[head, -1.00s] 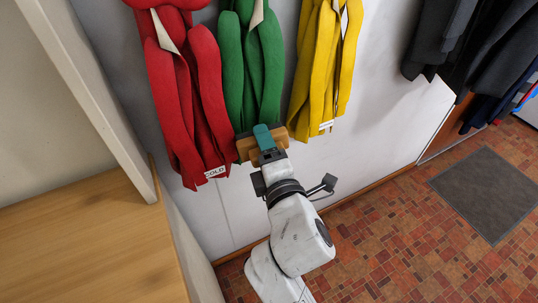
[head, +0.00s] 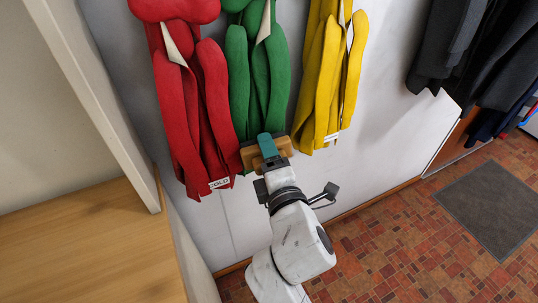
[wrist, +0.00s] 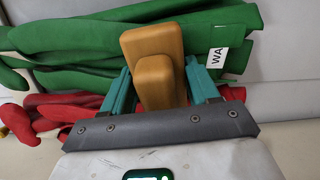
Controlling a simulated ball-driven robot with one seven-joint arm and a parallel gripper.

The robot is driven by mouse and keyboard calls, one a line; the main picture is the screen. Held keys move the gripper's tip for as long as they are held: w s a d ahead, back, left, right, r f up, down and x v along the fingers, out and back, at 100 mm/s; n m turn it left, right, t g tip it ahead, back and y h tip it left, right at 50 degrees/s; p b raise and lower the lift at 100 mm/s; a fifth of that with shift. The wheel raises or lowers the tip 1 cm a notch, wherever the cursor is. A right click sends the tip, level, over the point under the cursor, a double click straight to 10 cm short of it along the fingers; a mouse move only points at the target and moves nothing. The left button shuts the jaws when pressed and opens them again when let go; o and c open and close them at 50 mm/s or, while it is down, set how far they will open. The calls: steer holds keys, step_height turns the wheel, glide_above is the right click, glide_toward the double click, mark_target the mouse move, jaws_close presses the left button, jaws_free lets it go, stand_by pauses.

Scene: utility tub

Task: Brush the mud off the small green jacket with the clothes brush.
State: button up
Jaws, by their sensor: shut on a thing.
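The small green jacket (head: 258,75) hangs on the white wall between a red and a yellow jacket. It also fills the upper part of the wrist view (wrist: 70,42), where a white label (wrist: 217,54) shows on it. My gripper (head: 268,148) is shut on the wooden clothes brush (head: 250,157), at the lower end of the green jacket. In the wrist view the brush (wrist: 153,70) sits between the two teal fingers, in front of the green cloth. I cannot tell whether its bristles touch the jacket. No mud can be made out on the visible cloth.
The red jacket (head: 190,100), with a white tag, hangs close on the left. The yellow jacket (head: 328,80) hangs on the right. A wooden surface (head: 90,245) and a pale upright panel stand at left. Dark coats (head: 490,50) hang at far right above a grey mat (head: 495,205).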

mark_target(288, 152)
steer(key=shift+x, duration=1)
steer(key=d+p, duration=0.2)
steer(key=shift+w+d+r+p, duration=0.15)
steer(key=shift+w+d+p, duration=0.15)
steer(key=shift+p, duration=0.1)
steer(key=shift+d+p, duration=0.55)
steer(key=shift+d, duration=0.1)
steer(key=shift+w, duration=0.2)
steer(key=shift+s+a+f+b, duration=0.1)
steer(key=shift+a+f+b, duration=0.05)
steer(key=shift+a+b, duration=0.4)
steer(key=shift+s+a+f+b, duration=0.1)
steer(key=shift+a+f+b, duration=0.1)
steer(key=shift+a+b, duration=0.35)
steer(key=shift+s+a+r+b, duration=0.1)
steer(key=shift+a+r+b, duration=0.05)
steer(key=shift+a, duration=0.3)
steer(key=shift+s+a+r+b, duration=0.1)
steer(key=shift+a+b, duration=0.05)
steer(key=shift+a, duration=0.35)
